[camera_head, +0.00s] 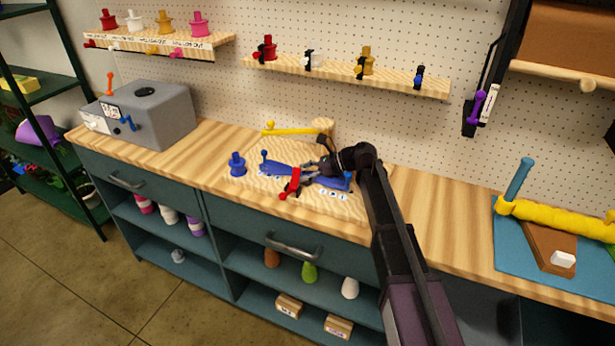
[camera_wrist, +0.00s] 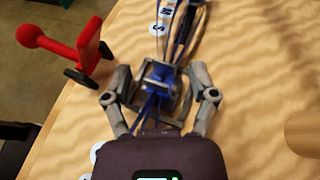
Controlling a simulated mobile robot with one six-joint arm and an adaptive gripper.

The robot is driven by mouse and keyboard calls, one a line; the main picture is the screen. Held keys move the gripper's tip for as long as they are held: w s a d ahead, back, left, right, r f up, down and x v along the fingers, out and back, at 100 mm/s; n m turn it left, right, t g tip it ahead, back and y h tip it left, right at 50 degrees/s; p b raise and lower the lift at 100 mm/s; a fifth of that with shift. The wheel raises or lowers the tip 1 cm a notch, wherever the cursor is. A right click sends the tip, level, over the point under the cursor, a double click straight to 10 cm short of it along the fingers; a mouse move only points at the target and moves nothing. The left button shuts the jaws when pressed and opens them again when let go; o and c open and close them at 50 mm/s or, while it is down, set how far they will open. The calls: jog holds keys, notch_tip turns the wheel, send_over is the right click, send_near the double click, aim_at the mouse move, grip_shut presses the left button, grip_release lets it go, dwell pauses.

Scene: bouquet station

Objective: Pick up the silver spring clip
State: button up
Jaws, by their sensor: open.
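My gripper (camera_wrist: 162,84) is over the wooden board on the bench, its two grey fingers spread apart. It also shows in the head view (camera_head: 313,169), at the end of my black arm. Between the fingers in the wrist view is a grey, frame-like piece (camera_wrist: 159,70) around blue parts; it looks like the silver spring clip, but I cannot tell for sure. The fingers stand on both sides of it, with gaps. A long blue piece (camera_head: 330,181) runs under the gripper in the head view. My gripper hides much of this spot.
A red tool (camera_head: 291,184) stands close to the left finger in the wrist view (camera_wrist: 88,50). A blue knob (camera_head: 237,164) and a yellow-handled mallet (camera_head: 300,130) are near. A grey box machine (camera_head: 150,115) stands left; a blue mat (camera_head: 515,265) lies right.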

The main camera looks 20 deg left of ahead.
aim_at(304, 168)
jog(key=shift+c, duration=0.2)
grip_shut()
jog(key=shift+r, duration=0.2)
notch_tip(304, 168, up, 10)
jog(key=p, duration=1)
jog(key=shift+f, duration=0.2)
dwell(0.5)
